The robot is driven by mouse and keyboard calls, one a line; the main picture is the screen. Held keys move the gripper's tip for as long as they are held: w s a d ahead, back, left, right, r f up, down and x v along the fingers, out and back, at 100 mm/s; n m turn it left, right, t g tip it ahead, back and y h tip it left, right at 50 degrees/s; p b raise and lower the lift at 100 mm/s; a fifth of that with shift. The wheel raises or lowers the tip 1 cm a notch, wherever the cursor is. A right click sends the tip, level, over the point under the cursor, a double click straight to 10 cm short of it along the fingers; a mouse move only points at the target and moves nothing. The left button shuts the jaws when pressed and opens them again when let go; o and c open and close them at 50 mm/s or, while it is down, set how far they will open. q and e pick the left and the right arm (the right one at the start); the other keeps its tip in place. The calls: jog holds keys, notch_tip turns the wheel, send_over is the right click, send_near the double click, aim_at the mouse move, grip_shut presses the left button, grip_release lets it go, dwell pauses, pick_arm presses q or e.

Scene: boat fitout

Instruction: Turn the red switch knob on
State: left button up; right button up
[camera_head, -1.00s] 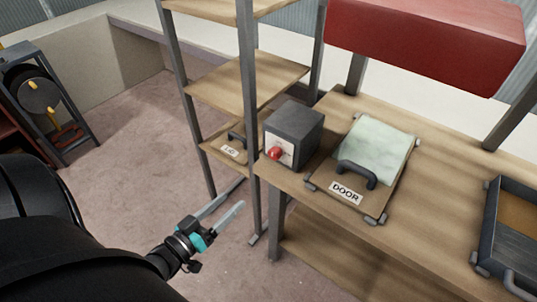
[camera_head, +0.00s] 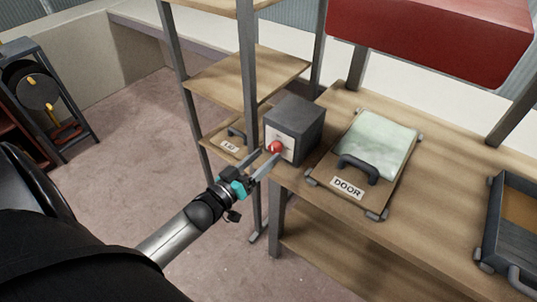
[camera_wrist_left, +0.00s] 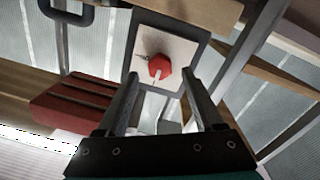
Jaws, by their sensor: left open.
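The red switch knob (camera_head: 275,147) is on the pale front plate of a dark grey box (camera_head: 297,122) standing at the left end of the wooden bench. My left gripper (camera_head: 265,162) is open, its two fingers pointing at the knob from the front left. In the left wrist view the knob (camera_wrist_left: 159,67) shows a pale slot and sits ahead of the fingertips, between their lines; the gripper (camera_wrist_left: 163,85) holds nothing. I cannot tell whether the fingertips touch the plate. My right gripper is not in view.
A board labelled DOOR (camera_head: 347,188) with a handle lies on the bench right of the box. A dark tray (camera_head: 512,235) is at the far right. A grey shelf post (camera_head: 248,75) stands close to the left of the box. A red cabinet (camera_head: 430,35) hangs above.

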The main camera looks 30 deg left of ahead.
aim_at(275, 147)
pick_arm(q)
jog(key=shift+w+d, duration=0.15)
jog(key=shift+w, duration=1.1)
grip_shut()
